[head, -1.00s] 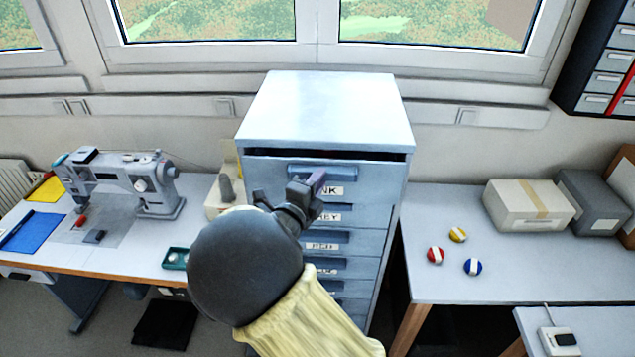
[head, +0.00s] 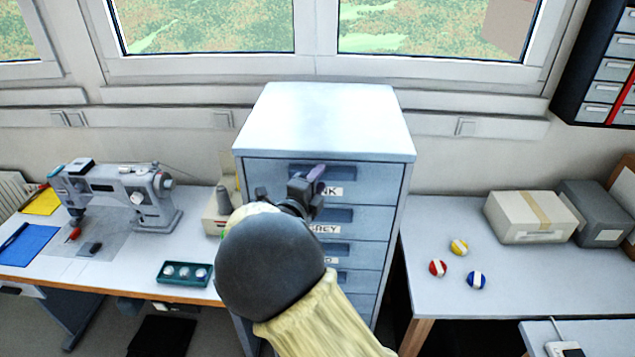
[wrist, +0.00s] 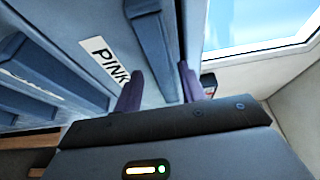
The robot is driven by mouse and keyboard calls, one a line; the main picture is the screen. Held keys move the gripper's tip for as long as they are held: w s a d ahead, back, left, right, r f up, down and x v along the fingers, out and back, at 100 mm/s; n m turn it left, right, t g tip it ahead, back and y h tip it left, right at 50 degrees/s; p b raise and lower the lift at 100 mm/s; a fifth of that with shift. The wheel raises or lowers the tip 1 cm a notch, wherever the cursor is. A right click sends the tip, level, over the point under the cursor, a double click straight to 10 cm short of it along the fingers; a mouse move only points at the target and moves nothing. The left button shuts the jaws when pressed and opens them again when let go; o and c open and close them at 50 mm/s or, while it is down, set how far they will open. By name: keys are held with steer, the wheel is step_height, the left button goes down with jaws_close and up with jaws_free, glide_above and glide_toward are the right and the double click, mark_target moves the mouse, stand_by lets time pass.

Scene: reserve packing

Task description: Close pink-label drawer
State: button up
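The pink-label drawer (head: 268,172) is the top drawer of the grey-blue cabinet, and its front looks flush with the cabinet. Its label (head: 333,191) is partly covered by my gripper in the head view; in the wrist view the label (wrist: 104,60) reads PINK. My gripper (head: 316,178) is at the drawer front, by the left part of its recessed handle (head: 345,173). In the wrist view my gripper (wrist: 160,76) has its two purple fingers apart, with the drawer front close before them. Whether the fingertips touch it I cannot tell.
Lower drawers, one labelled GREY (head: 323,229), sit below and look shut. A sewing machine (head: 125,192) and a green tray (head: 165,281) stand on the left table. The right table (head: 425,225) holds boxes and three small balls.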

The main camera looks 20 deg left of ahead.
steer(key=shift+s+r, duration=0.15)
steer(key=shift+s, duration=0.05)
steer(key=s+a+b, duration=0.2)
steer(key=s+b, duration=0.4)
steer(key=s, duration=1.1)
steer(key=shift+a, duration=0.35)
